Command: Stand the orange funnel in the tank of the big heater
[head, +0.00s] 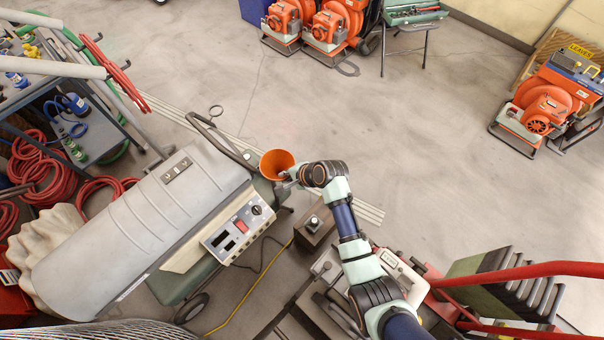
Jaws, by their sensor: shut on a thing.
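The orange funnel (277,163) is at the right end of the big heater, wide mouth up. My gripper (285,182) reaches in from the right and is shut on the funnel's near right side. The big heater (160,210) is a long grey barrel on a dark green tank (185,278), with a control panel (238,234) on its side. The funnel's spout and the tank's filler opening are hidden, so I cannot tell whether the spout is in the tank or above it.
A handle (222,140) rises at the heater's right end, close to the funnel. A small box with a knob (314,224) stands below my gripper. A yellow cord (250,290) runs across the floor. Open floor (420,150) lies to the right.

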